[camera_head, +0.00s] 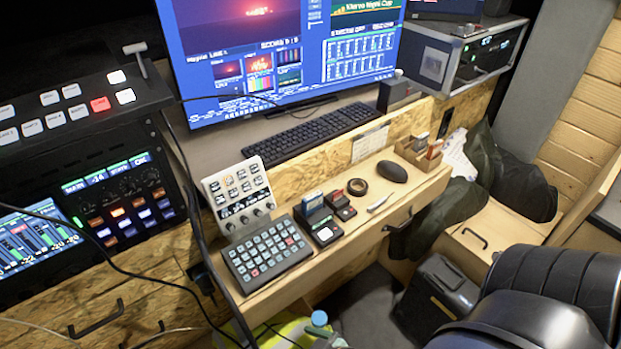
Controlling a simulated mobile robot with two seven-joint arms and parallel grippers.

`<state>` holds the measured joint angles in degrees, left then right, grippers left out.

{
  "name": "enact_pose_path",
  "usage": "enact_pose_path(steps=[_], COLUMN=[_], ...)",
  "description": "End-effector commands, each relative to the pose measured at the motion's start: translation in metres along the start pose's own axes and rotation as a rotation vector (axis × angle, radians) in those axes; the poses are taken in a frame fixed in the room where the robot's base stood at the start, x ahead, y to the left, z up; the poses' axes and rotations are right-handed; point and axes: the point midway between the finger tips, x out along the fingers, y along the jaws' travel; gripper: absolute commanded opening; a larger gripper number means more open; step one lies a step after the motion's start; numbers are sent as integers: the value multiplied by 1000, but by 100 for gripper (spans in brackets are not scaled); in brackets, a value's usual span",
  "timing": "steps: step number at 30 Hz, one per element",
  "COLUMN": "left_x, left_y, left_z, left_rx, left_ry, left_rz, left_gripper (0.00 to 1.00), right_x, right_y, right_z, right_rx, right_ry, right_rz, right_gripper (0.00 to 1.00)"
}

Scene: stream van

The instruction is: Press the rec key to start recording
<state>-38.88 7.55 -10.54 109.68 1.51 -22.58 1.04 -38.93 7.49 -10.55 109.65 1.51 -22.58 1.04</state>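No label reading rec is legible, so I cannot tell which key is the rec key. A dark keypad (267,256) with many small pale keys and a few red ones lies on the narrow wooden desk. Behind it a white control panel (240,198) with buttons and knobs stands tilted. A small dark box with one white key (325,234) sits to the keypad's right. At the upper left, a black switcher (75,110) has white keys and one red lit key (100,105). Neither of my grippers is in view.
A black keyboard (310,134) lies below a large monitor (285,50). A mouse (392,172), tape roll (357,187) and card holder (422,155) are on the desk (372,222). Black cables cross the left side.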

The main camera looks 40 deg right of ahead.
Motion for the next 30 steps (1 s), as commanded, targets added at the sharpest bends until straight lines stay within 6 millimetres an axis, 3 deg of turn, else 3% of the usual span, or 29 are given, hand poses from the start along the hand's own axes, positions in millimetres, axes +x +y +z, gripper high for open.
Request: enact_pose_path(steps=[3, 17, 30], left_x=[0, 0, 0], left_y=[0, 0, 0], left_z=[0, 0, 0], left_rx=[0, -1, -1], left_ry=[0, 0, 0], left_rz=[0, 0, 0], left_gripper=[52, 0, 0], right_x=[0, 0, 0], right_y=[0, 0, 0], right_z=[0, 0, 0], right_rx=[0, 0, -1], right_ry=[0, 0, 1], right_rz=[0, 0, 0], right_gripper=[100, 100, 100])
